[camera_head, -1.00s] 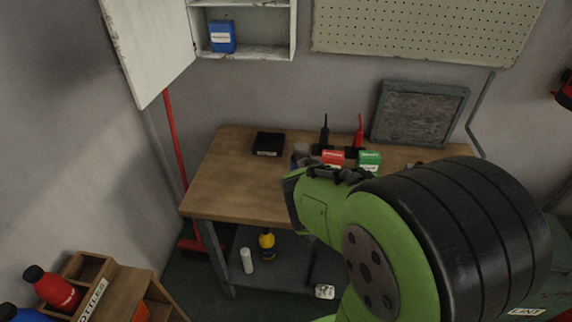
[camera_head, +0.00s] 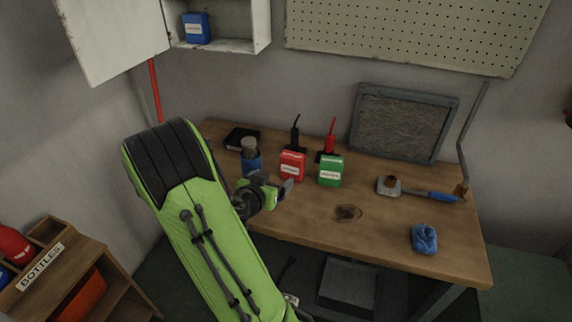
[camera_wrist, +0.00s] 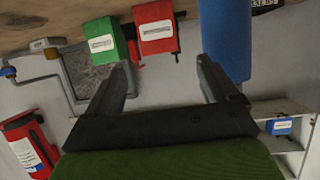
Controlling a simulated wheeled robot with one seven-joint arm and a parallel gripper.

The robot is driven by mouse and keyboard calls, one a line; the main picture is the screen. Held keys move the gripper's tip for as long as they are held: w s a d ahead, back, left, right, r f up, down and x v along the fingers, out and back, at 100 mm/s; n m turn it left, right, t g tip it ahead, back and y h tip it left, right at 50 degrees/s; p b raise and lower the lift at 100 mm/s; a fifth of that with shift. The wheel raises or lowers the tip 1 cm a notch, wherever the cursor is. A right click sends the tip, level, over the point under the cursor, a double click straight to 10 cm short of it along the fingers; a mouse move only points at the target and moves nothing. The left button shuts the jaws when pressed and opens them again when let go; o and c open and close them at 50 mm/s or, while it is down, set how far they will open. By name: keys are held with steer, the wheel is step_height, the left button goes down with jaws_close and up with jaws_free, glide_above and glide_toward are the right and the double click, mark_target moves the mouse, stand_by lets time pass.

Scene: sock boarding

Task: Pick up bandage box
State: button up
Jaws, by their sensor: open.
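A red box with a white label (camera_head: 292,166) and a green box with a white label (camera_head: 330,171) stand side by side on the workbench. A blue box (camera_head: 196,28) sits in the open wall cabinet. The labels are too small to read, so I cannot tell which is the bandage box. My gripper (camera_head: 284,190) is in front of the red box, apart from it. In the wrist view, which looks upside down, my gripper (camera_wrist: 164,66) is open with nothing between its fingers. The red box (camera_wrist: 155,27) and green box (camera_wrist: 101,42) show beyond the fingertips.
A blue cylinder with a grey top (camera_head: 251,160) stands left of the red box, close to my gripper. Red and black tools stand behind the boxes.

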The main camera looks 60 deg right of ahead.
mark_target(290, 166)
steer(key=x, duration=1.3)
steer(key=shift+s+d+f+p, duration=0.2)
steer(key=shift+d+f+p, duration=0.05)
steer(key=shift+p, duration=0.15)
steer(key=shift+a, duration=0.1)
steer(key=c, duration=0.8)
steer(key=shift+o, duration=0.2)
steer(key=shift+r, duration=0.15)
